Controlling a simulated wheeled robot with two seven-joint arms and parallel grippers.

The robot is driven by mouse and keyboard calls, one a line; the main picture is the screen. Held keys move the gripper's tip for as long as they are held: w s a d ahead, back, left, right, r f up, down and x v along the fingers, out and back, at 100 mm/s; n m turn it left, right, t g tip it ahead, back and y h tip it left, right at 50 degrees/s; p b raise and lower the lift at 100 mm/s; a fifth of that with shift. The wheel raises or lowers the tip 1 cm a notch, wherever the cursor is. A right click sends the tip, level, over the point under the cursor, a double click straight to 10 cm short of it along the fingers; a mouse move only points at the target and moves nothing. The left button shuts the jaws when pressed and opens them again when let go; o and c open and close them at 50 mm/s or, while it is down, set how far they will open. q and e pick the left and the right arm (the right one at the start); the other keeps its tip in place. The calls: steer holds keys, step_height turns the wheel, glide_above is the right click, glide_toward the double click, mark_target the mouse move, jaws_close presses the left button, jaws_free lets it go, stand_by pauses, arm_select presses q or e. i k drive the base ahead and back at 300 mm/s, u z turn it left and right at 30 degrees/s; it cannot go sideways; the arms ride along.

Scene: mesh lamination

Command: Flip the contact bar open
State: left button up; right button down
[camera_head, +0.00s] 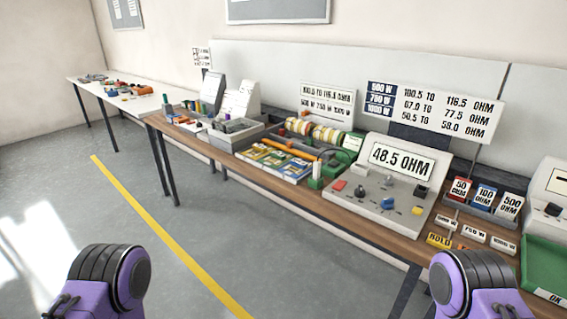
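The work table (367,213) carries a tester with a sloped face (384,190) and a display reading 48.5 OHM (402,161). Left of it stand a white and green post (316,172) and a long orange bar (289,147) above a tray of coloured pieces. The orange bar may be the contact bar, but I cannot tell for certain, nor whether it is open or shut. Only purple and black links of my two arms show at the bottom left and bottom right. Both grippers are out of view, and neither arm's visible part touches anything on the table.
Striped rolls (313,131) lie behind the orange bar. Cards marked 50, 100 and 500 OHM (484,199) stand right of the tester, near a green tray (545,268). A second table (137,104) stands far left. The floor with a yellow line (165,230) is clear.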

mark_target(288, 149)
steer(key=k, duration=0.65)
steer(key=u, duration=0.6)
steer(key=i, duration=0.75)
steer(key=u, duration=0.65)
steer(key=i, duration=0.9)
steer(key=z, duration=0.7)
steer(key=i, duration=0.75)
steer(key=z, duration=0.65)
